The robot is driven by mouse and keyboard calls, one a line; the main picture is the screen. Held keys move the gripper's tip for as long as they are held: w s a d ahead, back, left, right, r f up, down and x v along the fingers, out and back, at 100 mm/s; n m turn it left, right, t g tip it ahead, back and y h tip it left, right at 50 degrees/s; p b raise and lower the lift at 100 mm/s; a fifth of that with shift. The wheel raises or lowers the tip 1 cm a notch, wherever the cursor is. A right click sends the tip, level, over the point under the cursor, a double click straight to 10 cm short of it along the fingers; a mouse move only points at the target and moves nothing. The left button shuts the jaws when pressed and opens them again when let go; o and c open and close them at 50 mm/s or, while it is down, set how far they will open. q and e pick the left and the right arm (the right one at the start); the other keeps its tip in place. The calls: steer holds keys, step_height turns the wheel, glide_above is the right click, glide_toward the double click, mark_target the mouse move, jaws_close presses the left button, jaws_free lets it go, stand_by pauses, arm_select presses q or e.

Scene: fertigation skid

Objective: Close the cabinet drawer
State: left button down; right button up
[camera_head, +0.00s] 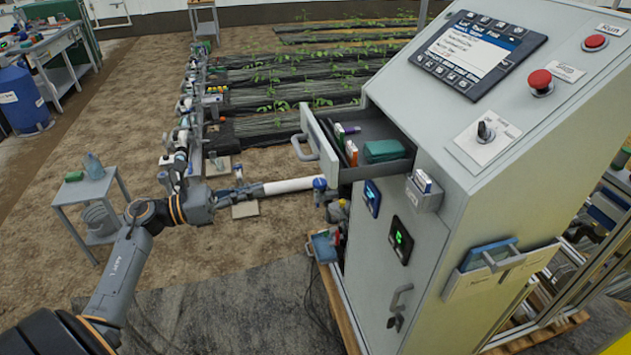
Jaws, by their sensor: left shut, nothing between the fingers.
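The grey cabinet (432,235) stands at the right with a sloped control panel on top. Its drawer (320,146) is pulled out toward the left and open. The drawer front carries a grey bar handle (301,148). Inside the drawer are a teal box (385,150) and several small coloured items (347,147). My left arm reaches in from the lower left. My left gripper (258,190) is shut and empty, left of and lower in the picture than the drawer handle, apart from it. It overlaps a white pipe in the picture. My right gripper is out of view.
A white pipe (290,185) and a row of valves (185,135) lie behind my left gripper. A small grey side table (85,189) stands at the left.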

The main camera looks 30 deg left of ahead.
arm_select(q)
steer(key=r+m, duration=0.1)
steer(key=m, duration=0.1)
steer(key=g+p, duration=0.1)
steer(key=p, duration=0.6)
glide_toward(329, 177)
steer(key=x, duration=0.6)
steer(key=shift+d+r, duration=0.1)
steer(key=shift+r, duration=0.1)
steer(key=shift+w+d+f, duration=0.1)
steer(key=shift+w+d, duration=0.2)
steer(key=shift+w, duration=0.05)
steer(key=shift+f, duration=0.1)
